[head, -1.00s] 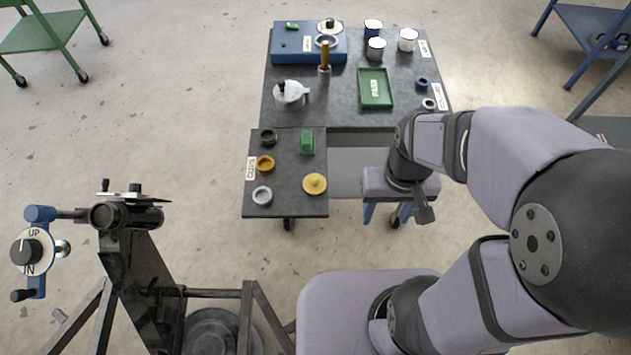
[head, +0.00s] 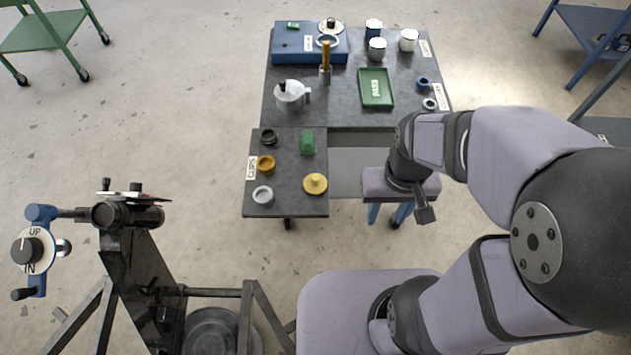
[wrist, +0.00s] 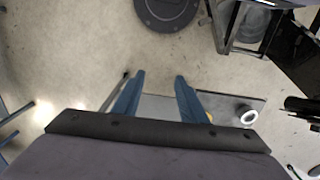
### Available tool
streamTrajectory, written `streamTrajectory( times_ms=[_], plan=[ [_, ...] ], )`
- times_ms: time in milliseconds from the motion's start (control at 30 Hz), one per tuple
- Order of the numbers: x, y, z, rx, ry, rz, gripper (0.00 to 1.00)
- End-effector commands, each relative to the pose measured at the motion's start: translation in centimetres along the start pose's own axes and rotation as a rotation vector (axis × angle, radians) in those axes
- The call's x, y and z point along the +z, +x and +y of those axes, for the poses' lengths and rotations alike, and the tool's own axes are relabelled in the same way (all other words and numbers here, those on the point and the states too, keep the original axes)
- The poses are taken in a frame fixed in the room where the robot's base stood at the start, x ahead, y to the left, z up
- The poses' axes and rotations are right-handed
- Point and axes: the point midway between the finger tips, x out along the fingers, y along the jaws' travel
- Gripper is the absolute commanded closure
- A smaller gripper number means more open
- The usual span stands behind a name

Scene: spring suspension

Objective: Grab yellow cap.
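The yellow cap (head: 315,184), a round disc with a raised knob, sits on the front right part of the small dark table (head: 287,208). My gripper (head: 387,213) hangs to the right of that table, apart from the cap, with blue fingers pointing down. In the wrist view my gripper (wrist: 159,78) is open, with its two fingers apart and only floor between their tips. A small yellow bit (wrist: 210,116) shows beside the right finger there; it is mostly hidden, and I cannot be sure it is the cap.
On the small table are a grey ring (head: 263,194), an orange ring (head: 266,164), a black ring (head: 268,136) and a green block (head: 307,143). A dial stand (head: 32,250) stands left.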

Motion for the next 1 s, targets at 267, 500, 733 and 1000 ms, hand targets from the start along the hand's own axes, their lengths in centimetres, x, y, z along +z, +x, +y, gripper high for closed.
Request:
streamTrajectory(
  times_ms=[267,500,733,1000],
  plan=[
    [2.2,1.6,-0.1,0.122,-0.253,-0.171,0.62],
    [3.4,3.2,1.4,0.433,-0.755,-0.429,0.62],
    [0.1,3.6,1.5,0.830,-1.275,-0.571,0.62],
    [-5.0,5.2,-4.3,1.317,-1.842,-0.557,0.62]
  ],
)
